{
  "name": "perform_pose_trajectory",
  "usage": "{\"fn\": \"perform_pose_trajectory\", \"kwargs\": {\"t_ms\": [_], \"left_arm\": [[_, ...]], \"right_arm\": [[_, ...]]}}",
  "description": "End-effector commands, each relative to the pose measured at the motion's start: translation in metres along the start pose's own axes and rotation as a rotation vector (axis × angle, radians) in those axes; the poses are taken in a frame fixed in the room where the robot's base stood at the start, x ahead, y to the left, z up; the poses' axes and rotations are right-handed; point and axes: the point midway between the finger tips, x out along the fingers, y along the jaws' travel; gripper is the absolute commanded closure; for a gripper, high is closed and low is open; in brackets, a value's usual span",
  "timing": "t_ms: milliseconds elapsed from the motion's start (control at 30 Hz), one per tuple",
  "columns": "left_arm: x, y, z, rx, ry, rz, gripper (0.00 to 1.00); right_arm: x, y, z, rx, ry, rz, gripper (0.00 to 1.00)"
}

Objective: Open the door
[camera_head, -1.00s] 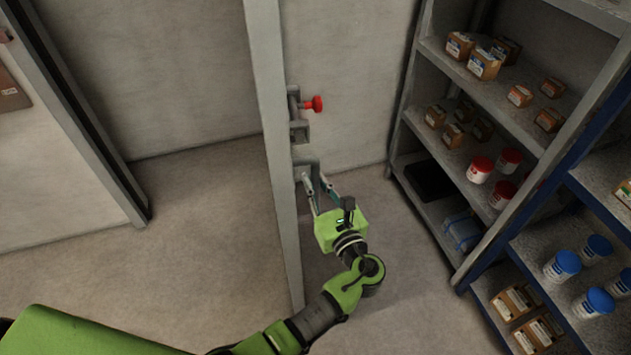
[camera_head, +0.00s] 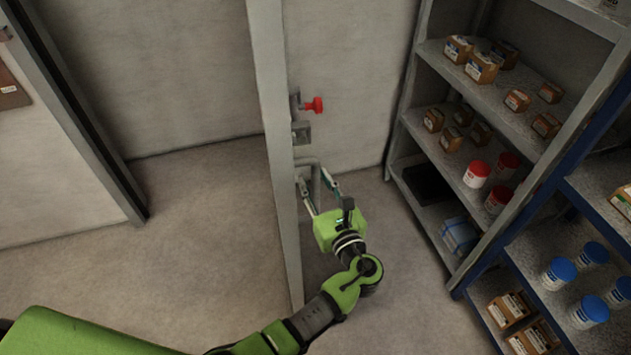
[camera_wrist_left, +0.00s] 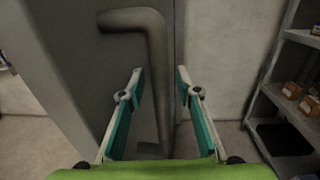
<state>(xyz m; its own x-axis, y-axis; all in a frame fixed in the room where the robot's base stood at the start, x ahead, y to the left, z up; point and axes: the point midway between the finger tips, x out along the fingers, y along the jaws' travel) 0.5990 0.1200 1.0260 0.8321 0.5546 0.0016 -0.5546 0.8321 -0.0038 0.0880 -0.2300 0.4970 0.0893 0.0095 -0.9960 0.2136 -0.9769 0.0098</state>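The grey door (camera_head: 272,150) stands ajar, seen nearly edge-on in the head view. Its bar handle (camera_head: 314,163) is on the right face, below a latch with a red knob (camera_head: 314,105). My left gripper (camera_head: 316,178) is at the handle, its fingers spread. In the left wrist view the grey handle (camera_wrist_left: 157,60) runs down between the two open fingers (camera_wrist_left: 160,72), with gaps visible on both sides. Whether either finger touches it I cannot tell. The lower end of the handle shows between the fingers. My right gripper is out of view.
A shelf unit (camera_head: 467,180) with boxes and red-lidded tubs stands at the right. A blue-framed shelf (camera_head: 555,180) with blue-lidded tubs is nearer. A dark door frame post (camera_head: 85,120) is at the left. The floor (camera_head: 200,215) between the post and door is clear.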

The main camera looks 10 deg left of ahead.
Motion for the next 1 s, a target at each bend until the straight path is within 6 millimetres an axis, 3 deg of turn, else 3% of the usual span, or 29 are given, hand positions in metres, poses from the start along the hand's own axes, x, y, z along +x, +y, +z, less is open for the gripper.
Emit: {"fn": "perform_pose_trajectory", "kwargs": {"t_ms": [267, 500, 700, 1000], "left_arm": [[-0.009, -0.001, -0.002, 0.001, 0.003, -0.003, 0.69], [-0.049, 0.0, -0.002, 0.0, 0.004, -0.001, 0.69], [-0.071, 0.0, -0.001, 0.0, 0.002, 0.0, 0.69], [-0.075, 0.0, -0.001, 0.0, 0.001, 0.0, 0.69]], "right_arm": [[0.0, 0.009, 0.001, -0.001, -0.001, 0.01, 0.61], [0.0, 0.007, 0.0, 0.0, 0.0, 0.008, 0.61], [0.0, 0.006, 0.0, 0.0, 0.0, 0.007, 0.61], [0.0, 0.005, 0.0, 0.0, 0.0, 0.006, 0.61]]}}
